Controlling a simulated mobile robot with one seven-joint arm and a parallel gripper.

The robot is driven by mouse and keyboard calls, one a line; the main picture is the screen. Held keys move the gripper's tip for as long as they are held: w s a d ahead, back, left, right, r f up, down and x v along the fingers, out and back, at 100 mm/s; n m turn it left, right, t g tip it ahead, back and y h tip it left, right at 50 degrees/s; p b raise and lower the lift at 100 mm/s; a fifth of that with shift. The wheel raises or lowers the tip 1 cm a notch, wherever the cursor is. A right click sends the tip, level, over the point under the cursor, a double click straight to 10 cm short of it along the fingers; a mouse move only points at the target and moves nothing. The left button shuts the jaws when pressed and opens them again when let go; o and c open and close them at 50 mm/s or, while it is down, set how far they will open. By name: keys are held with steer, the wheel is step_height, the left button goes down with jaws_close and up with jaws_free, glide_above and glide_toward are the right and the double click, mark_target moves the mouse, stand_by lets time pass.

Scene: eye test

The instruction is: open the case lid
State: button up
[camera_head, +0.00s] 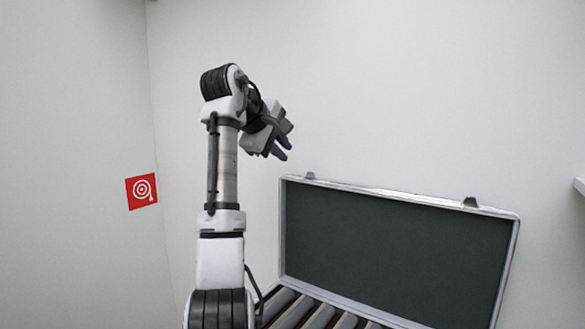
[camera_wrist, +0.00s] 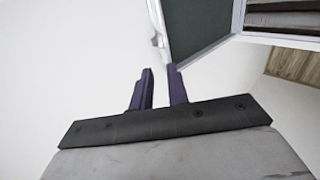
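The case lid (camera_head: 395,250) stands raised, its dark inner lining facing me inside a silver frame, with two small latches on its top edge. In the wrist view the lid (camera_wrist: 195,25) shows at the top, its pale edge just beyond the fingertips. My gripper (camera_head: 283,149) is above and left of the lid's upper left corner in the head view. In the wrist view its two dark fingers (camera_wrist: 160,70) are apart with nothing between them. I see no clear contact with the lid.
A red sign with a white target (camera_head: 141,191) is on the left wall. A wooden surface (camera_wrist: 295,65) shows at right in the wrist view. The space around the gripper looks clear.

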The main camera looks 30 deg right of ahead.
steer(key=shift+v, duration=1.4)
